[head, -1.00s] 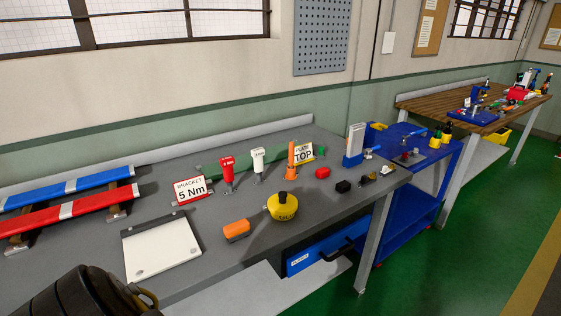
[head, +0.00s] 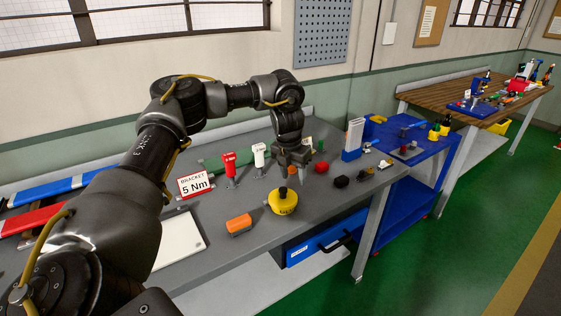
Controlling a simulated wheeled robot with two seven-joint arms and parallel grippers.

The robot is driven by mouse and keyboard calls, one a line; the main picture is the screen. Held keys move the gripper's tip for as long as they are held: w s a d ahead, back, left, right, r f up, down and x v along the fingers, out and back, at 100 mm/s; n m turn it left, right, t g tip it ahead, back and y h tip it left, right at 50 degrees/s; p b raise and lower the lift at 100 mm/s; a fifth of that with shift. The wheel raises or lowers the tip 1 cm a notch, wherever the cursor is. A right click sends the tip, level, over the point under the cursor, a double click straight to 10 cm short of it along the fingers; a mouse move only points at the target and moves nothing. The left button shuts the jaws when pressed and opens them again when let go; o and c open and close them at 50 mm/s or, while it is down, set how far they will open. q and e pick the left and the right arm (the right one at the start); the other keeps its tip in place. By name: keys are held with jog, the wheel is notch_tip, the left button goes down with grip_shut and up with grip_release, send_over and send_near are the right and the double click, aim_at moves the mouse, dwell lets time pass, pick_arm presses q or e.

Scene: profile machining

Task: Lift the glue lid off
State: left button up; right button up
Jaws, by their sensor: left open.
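The glue pot (head: 284,204) is a round yellow pot with dark lettering on its side, standing on the grey bench. A dark knob (head: 283,192) stands up from its top, on the lid. My left gripper (head: 292,176) points down with its fingers apart and nothing visible between them. In the head view it appears just above and behind the knob, apart from it; the exact gap in depth is hard to tell. My right gripper is not in view.
An orange block (head: 239,225) lies left of the pot. A red piece (head: 321,168) and a black block (head: 341,181) lie to its right. Red (head: 230,168) and white (head: 259,158) drivers stand behind. The bracket sign (head: 194,184) is at left. The bench's front edge is close to the pot.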

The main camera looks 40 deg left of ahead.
aim_at(283, 189)
pick_arm(q)
jog(key=s+a+r, duration=0.2)
jog(key=a+r, duration=0.1)
jog(key=a, duration=0.1)
jog(key=shift+y, duration=0.3)
jog(key=f, duration=0.3)
jog(key=w+f, duration=0.1)
jog(key=f, duration=0.6)
jog(key=shift+w+d+f, duration=0.1)
jog(key=shift+w+f, duration=0.15)
jog(key=shift+w, duration=0.1)
jog(key=shift+r, duration=0.1)
grip_shut()
